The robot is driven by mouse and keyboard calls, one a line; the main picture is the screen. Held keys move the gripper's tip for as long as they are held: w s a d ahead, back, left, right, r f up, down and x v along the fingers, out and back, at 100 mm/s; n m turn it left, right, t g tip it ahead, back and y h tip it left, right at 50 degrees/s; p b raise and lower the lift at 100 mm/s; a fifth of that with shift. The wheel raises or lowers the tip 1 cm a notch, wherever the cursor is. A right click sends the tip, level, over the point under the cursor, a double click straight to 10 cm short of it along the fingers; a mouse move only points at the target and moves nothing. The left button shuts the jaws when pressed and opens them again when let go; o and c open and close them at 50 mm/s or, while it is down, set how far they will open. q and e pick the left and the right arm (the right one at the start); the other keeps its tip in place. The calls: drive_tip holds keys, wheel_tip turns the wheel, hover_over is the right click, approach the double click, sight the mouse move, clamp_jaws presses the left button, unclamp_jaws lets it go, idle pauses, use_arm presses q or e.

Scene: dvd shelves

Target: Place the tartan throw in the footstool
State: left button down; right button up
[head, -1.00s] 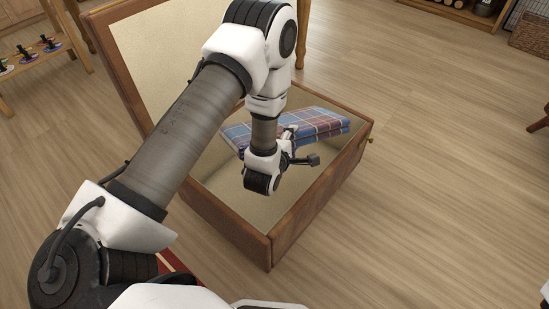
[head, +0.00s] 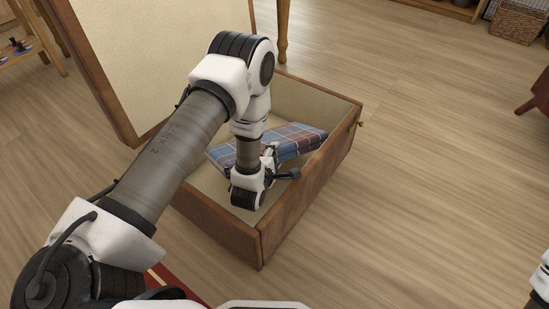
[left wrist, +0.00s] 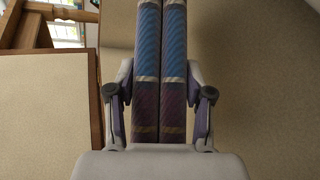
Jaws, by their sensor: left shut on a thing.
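The tartan throw (head: 300,139) is a folded blue, red and white plaid bundle. It is inside the footstool (head: 315,170), an open wooden box with a pale lining, and lies within its walls, tilted a little. My left gripper (head: 270,165) reaches down into the box and is shut on the throw's near edge. In the left wrist view the two fingers (left wrist: 160,105) press on both sides of the folded throw (left wrist: 160,60). I cannot tell whether the throw's underside touches the box floor. A small part of my right arm shows at the lower right edge; its gripper is out of view.
The footstool's lid (head: 125,60) stands open at the left. A basket (head: 517,20) is at the far upper right, and a low wooden rack (head: 25,60) is at the upper left. The wooden floor right of the footstool is clear.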

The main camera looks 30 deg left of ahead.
use_arm(q)
drive_tip(key=shift+f+b, duration=0.35)
drive_tip(key=shift+f, duration=0.15)
drive_tip(key=shift+c, duration=2.2)
unclamp_jaws()
drive_tip(key=shift+f, duration=0.1)
